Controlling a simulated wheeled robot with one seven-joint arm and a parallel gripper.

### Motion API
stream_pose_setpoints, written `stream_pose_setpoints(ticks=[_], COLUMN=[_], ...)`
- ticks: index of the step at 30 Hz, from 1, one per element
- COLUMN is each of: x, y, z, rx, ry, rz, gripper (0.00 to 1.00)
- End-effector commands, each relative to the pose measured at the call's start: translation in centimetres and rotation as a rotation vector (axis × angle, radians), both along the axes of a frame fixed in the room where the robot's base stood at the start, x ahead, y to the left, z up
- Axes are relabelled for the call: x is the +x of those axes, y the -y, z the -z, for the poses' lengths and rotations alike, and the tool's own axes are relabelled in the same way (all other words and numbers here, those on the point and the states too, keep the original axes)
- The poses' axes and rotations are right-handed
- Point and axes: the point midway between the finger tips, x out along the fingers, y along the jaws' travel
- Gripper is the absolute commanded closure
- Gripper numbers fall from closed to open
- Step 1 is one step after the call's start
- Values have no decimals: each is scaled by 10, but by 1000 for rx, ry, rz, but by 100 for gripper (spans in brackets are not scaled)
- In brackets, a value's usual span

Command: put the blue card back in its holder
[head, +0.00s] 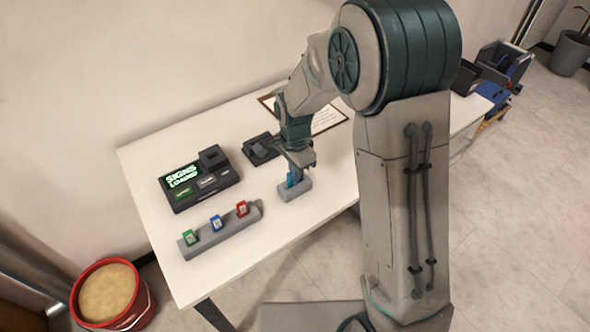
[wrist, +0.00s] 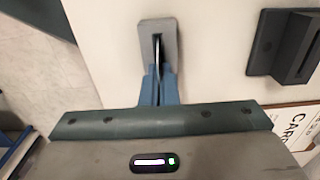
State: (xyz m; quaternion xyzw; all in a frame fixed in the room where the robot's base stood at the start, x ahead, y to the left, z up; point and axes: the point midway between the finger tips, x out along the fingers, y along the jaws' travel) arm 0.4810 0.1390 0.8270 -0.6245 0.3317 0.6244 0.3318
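A small grey slotted holder (head: 296,191) stands near the table's front edge, and it also shows in the wrist view (wrist: 169,28). My gripper (head: 297,168) points down just above it. In the wrist view my gripper's two blue-grey fingers (wrist: 158,76) are close together, with a thin card (wrist: 157,54) seen edge-on between them. The card stands upright with its lower end in or over the holder's slot; how deep it sits I cannot tell. In the head view blue shows between gripper and holder, partly hidden by the fingers.
A grey rack (head: 205,240) with a green, a blue (head: 216,222) and a red card stands to the left. Behind it is a black device (head: 205,195) with a lit "SIGNS LOADED" screen. A dark stand (head: 262,149) sits behind the holder, near a framed sheet (head: 328,118).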

Motion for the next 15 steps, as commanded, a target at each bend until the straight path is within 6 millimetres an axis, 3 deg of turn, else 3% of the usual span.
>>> stream_pose_setpoints(ticks=[9, 10, 12, 15], x=[0, 0, 0, 0], y=[0, 0, 0, 0], z=[3, 3, 3, 3], rx=[0, 0, 0, 0], ry=[0, 0, 0, 0], rz=[0, 0, 0, 0], gripper=[100, 97, 77, 74])
